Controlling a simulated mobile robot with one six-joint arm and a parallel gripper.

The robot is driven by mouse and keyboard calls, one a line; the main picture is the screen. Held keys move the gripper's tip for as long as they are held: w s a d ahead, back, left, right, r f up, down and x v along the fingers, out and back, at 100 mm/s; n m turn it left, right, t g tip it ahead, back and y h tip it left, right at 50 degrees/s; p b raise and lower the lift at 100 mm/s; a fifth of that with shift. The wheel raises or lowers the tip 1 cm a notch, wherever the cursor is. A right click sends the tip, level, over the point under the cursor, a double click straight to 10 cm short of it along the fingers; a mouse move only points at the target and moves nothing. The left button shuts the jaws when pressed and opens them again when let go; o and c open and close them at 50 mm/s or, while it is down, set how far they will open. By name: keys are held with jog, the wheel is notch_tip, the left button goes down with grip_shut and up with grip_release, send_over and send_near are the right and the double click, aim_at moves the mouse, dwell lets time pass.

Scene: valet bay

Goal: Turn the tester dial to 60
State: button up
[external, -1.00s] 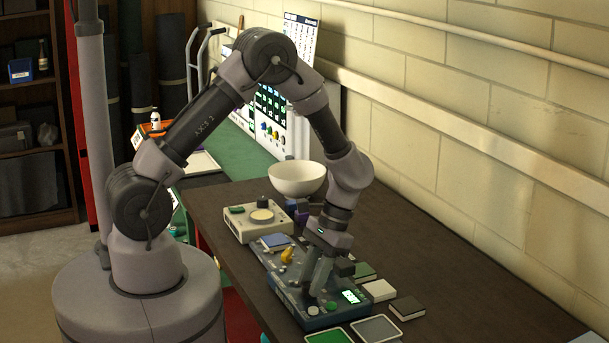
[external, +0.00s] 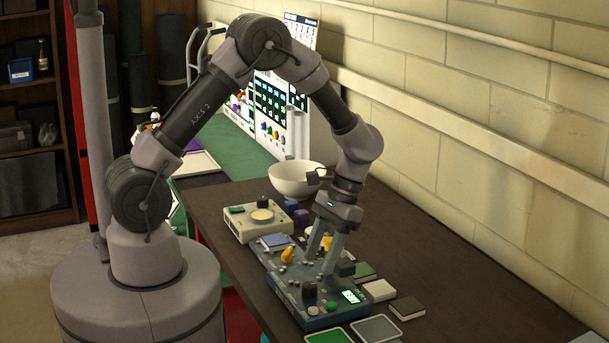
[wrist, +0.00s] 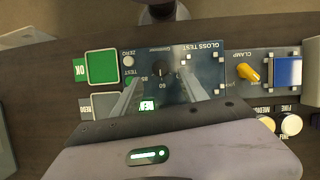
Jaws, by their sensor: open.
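The gloss tester (external: 279,288) is a blue-grey box on the bench. Its black dial (wrist: 160,69) faces up, with 60 and 85 printed beside it; the dial also shows in the external view (external: 309,291). I cannot read its exact pointer setting. A lit green display (wrist: 147,106) reads READY. My gripper (external: 318,265) is open and empty above the tester, fingers pointing down. In the wrist view my gripper (wrist: 160,79) has its fingers on either side of the dial in the picture, apart from it.
ZERO (wrist: 128,60) and TEST (wrist: 129,80) buttons sit near the dial. A yellow clamp lever (wrist: 248,73) and blue block (wrist: 288,71) are at the tester's other end. Green (wrist: 102,66) and grey pads lie beside it. A white bowl (external: 296,180) stands behind.

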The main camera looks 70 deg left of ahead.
jog(key=p+v, duration=0.2)
jog(key=v, duration=0.9)
jog(key=shift+r+p, duration=0.2)
jog(key=shift+p, duration=0.1)
jog(key=shift+w, duration=0.1)
jog(key=s+a+r+m+t+y+b, duration=0.1)
jog(key=s+m+t+b, duration=0.2)
jog(key=s+t+b, duration=0.2)
jog(key=s+a+m+t+y+b, duration=0.1)
jog(key=s+a+m+t+b, duration=0.1)
jog(key=s+t+b, duration=0.3)
jog(key=s+b, duration=0.4)
jog(key=s, duration=0.4)
jog(key=shift+s+a+r+m+y+b, duration=0.15)
jog(key=shift+s+r+m+y+b, duration=0.15)
jog(key=shift+r+m+b, duration=0.1)
dwell(1.0)
